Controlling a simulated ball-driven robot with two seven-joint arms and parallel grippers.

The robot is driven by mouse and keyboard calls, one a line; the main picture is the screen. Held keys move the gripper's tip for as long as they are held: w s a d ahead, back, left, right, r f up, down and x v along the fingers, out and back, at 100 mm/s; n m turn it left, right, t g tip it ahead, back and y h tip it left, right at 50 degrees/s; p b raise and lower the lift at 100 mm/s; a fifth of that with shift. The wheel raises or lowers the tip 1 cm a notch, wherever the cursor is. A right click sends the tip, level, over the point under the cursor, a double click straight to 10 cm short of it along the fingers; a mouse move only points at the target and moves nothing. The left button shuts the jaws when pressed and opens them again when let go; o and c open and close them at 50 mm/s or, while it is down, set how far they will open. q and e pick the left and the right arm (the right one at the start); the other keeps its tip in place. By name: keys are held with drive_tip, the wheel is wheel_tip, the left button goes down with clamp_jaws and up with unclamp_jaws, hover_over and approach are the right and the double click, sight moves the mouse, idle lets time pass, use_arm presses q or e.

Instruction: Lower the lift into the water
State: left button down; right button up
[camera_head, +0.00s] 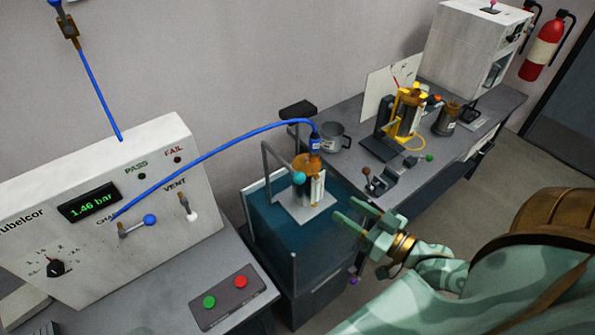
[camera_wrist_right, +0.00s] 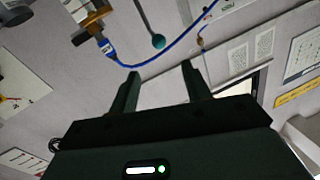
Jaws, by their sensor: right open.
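The lift is a grey frame with a flat plate (camera_head: 307,208) over the dark blue-green water tank (camera_head: 270,240). An amber pump tube (camera_head: 307,168) stands upright on the plate, with a blue hose (camera_head: 225,145) joined to its top. A teal ball knob (camera_head: 299,178) shows in front of the tube; a teal ball on a rod also shows in the right wrist view (camera_wrist_right: 158,41). My right gripper (camera_head: 345,215) is open and empty, to the right of the lift and apart from it. My left gripper is not in view.
The white test panel (camera_head: 110,215) on the left reads 1.46 bar. A button box (camera_head: 226,297) lies before it. The bench behind holds a grey mug (camera_head: 336,137), a yellow-framed pump (camera_head: 405,112) and a small clamp fixture (camera_head: 380,182). Open floor lies to the right.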

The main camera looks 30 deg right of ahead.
sight(299, 179)
drive_tip(key=x, duration=1.5)
drive_tip(key=shift+w+f, duration=0.15)
drive_tip(key=shift+w, duration=0.05)
clamp_jaws()
